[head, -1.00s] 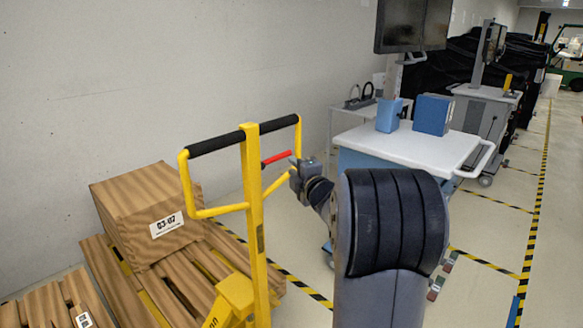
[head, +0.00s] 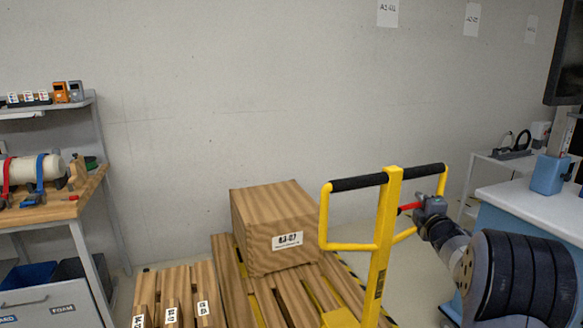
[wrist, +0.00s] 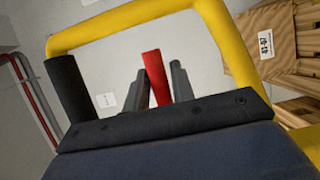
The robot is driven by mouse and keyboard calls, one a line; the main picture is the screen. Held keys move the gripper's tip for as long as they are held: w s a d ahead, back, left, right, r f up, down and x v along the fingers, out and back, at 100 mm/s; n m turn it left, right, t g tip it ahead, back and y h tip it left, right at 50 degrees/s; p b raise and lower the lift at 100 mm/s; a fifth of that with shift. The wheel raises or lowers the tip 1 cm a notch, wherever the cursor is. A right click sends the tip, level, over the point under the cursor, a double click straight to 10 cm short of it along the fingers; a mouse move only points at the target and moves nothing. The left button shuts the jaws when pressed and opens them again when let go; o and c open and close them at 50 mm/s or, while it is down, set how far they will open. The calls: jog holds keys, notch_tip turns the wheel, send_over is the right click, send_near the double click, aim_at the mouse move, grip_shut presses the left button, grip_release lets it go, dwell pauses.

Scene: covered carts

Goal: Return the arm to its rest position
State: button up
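My gripper (head: 424,206) is to the right of the yellow pallet jack handle (head: 388,225), at the red lever (head: 408,207) on it. In the wrist view my two fingers (wrist: 157,88) stand apart, with the red lever (wrist: 155,78) showing between them. I see no clear grip on it, and I cannot tell whether a finger touches it. The arm reaches in from the right of the head view. The yellow handle loop (wrist: 130,20) with its black grip frames the fingers in the wrist view.
A wooden crate (head: 262,225) sits on a pallet (head: 232,285) left of the jack. A workbench (head: 60,208) with shelf stands at far left. A blue cart with a white top (head: 515,205) is close on the right. The wall closes off the back.

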jog(key=shift+w+f+m+p, duration=0.1)
jog(key=shift+w+m+p, duration=0.2)
jog(key=shift+w+p, duration=0.45)
jog(key=shift+f, duration=0.15)
